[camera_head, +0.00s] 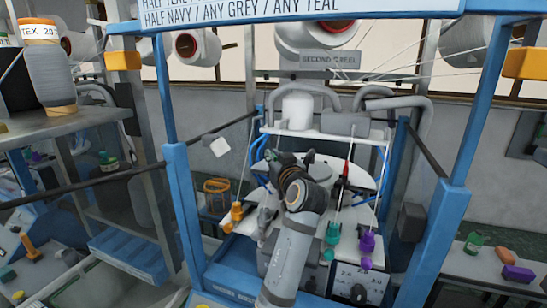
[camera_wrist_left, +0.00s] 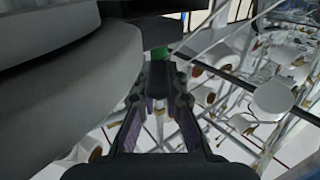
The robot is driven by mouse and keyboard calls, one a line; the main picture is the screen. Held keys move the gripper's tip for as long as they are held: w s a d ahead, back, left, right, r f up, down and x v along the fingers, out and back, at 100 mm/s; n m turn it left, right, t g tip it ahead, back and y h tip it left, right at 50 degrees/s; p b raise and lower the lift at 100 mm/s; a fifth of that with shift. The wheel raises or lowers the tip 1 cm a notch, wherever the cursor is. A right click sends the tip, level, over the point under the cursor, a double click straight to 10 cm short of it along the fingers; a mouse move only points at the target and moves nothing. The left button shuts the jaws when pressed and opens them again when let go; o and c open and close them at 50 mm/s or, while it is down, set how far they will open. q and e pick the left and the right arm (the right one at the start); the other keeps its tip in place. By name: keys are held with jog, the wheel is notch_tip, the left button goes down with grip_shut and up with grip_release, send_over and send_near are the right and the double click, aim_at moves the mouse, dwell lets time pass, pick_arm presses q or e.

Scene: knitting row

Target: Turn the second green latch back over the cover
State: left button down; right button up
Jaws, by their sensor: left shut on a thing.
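My left gripper (camera_head: 282,160) is over the middle of the knitting machine in the head view, with my arm hiding much of what lies below it. In the left wrist view its fingers (camera_wrist_left: 161,82) come close together around a dark piece. A small green part, seemingly the latch (camera_wrist_left: 160,53), shows just beyond the fingertips, at the edge of a large grey round body (camera_wrist_left: 75,85). How far the latch is turned is hidden. I cannot tell which part is the cover. A white round plate (camera_head: 348,174) shows behind my gripper. My right gripper is not in view.
Blue posts (camera_head: 183,205) stand on both sides of the machine. Orange (camera_head: 237,212), teal (camera_head: 332,236) and purple (camera_head: 367,243) pieces hang on threads at its front. Grey pipes (camera_head: 400,101) and a white cylinder (camera_head: 297,111) stand behind. A shelf (camera_head: 60,128) with yarn cones is at left.

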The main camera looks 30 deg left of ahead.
aim_at(274, 154)
pick_arm(q)
jog(key=c, duration=1.2)
grip_release()
notch_tip(274, 154, up, 10)
jog(key=shift+f, duration=0.1)
